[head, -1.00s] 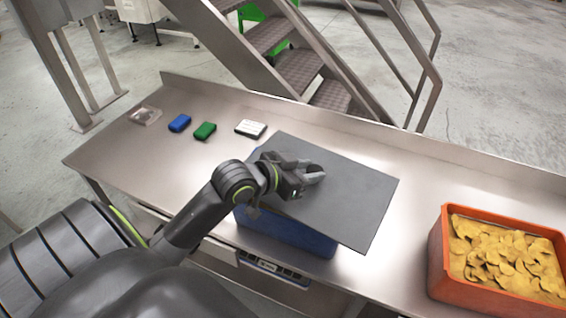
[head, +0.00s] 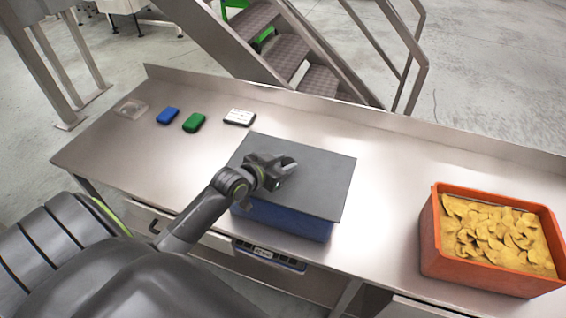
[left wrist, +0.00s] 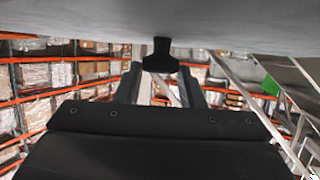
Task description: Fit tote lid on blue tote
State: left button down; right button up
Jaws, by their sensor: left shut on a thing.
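The tote lid (head: 320,175) is a flat dark grey plate lying over the blue tote (head: 285,218), covering its opening. The tote's front wall shows below the lid's near edge. The lid looks roughly lined up with the tote, but I cannot tell whether it touches the rim all round. My left gripper (head: 285,168) is above the lid and shut on its handle. In the left wrist view the lid (left wrist: 80,38) fills the top, and its black handle (left wrist: 160,57) shows by the gripper fingers (left wrist: 160,88). My right gripper is not in view.
An orange crate (head: 430,240) of yellow pieces stands on the steel bench (head: 390,200) at right. A blue block (head: 168,116), a green block (head: 194,122), a white box (head: 240,117) and a clear dish (head: 130,108) lie at the back left. Bench between tote and crate is clear.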

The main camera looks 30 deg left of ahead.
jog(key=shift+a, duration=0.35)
pick_arm(q)
jog(key=c, duration=0.9)
grip_release()
jog(key=shift+c, duration=0.2)
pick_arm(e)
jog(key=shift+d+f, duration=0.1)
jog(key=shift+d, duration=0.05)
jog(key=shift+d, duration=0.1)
pick_arm(q)
jog(key=shift+s+a+r, duration=0.1)
jog(key=shift+s, duration=0.2)
jog(key=v, duration=1.1)
jog(key=shift+s+b, duration=0.2)
jog(key=shift+b, duration=0.1)
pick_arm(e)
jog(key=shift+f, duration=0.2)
